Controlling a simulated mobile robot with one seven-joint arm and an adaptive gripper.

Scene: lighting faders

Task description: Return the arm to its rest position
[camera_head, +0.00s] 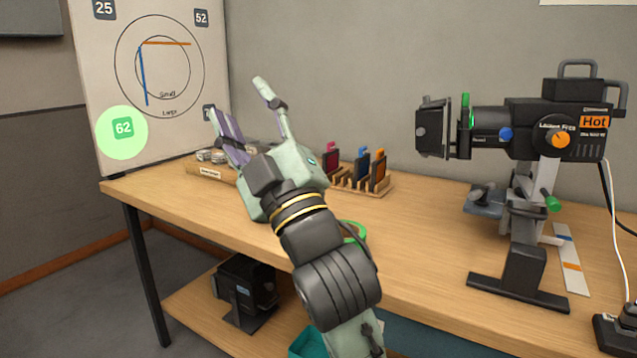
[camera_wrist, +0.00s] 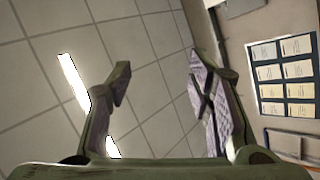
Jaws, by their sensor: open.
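My gripper (camera_head: 243,112) is raised above the left part of the wooden table (camera_head: 420,225) in the head view, its fingers pointing up and to the left. The two fingers are spread apart with nothing between them. In the wrist view my gripper (camera_wrist: 158,90) is also open and empty, facing the ceiling. My arm reaches up from the bottom of the head view and hides part of the table's front edge.
A stage light (camera_head: 540,128) on a stand is at the right of the table. A wooden rack (camera_head: 362,187) with coloured holders stands behind my gripper. A white board (camera_head: 88,62) is at the left. The table between rack and light is clear.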

